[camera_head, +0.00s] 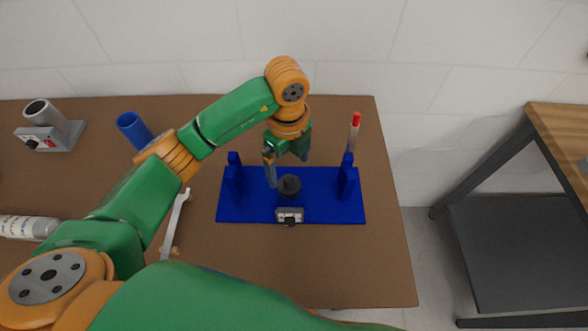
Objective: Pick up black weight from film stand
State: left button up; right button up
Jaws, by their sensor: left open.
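A round black weight (289,185) sits near the middle of a blue stand (325,211) with upright posts at its left and right. My left gripper (287,172) comes down over the stand from behind the weight. Its fingers are apart, one to the left of the weight and one behind it to the right. It looks open and empty; I cannot tell whether a finger touches the weight. My right gripper is not in view.
A red-capped tube (354,133) stands behind the right post. The brown table's (357,275) front right is clear.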

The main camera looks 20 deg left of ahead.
aim_at(289, 177)
pick_arm(q)
jog(key=shift+s+f+p, duration=0.25)
jog(key=shift+f+p, duration=0.3)
jog(key=shift+f, duration=0.05)
jog(key=shift+s+f+p, duration=0.25)
jog(key=shift+f+p, duration=0.25)
jog(key=shift+f, duration=0.1)
notch_tip(289, 177, down, 3)
jog(key=shift+s+r, duration=0.1)
jog(key=shift+w+f, duration=0.2)
jog(key=shift+w, duration=0.05)
jog(key=shift+c, duration=0.9)
jog(key=c, duration=1.1)
grip_shut()
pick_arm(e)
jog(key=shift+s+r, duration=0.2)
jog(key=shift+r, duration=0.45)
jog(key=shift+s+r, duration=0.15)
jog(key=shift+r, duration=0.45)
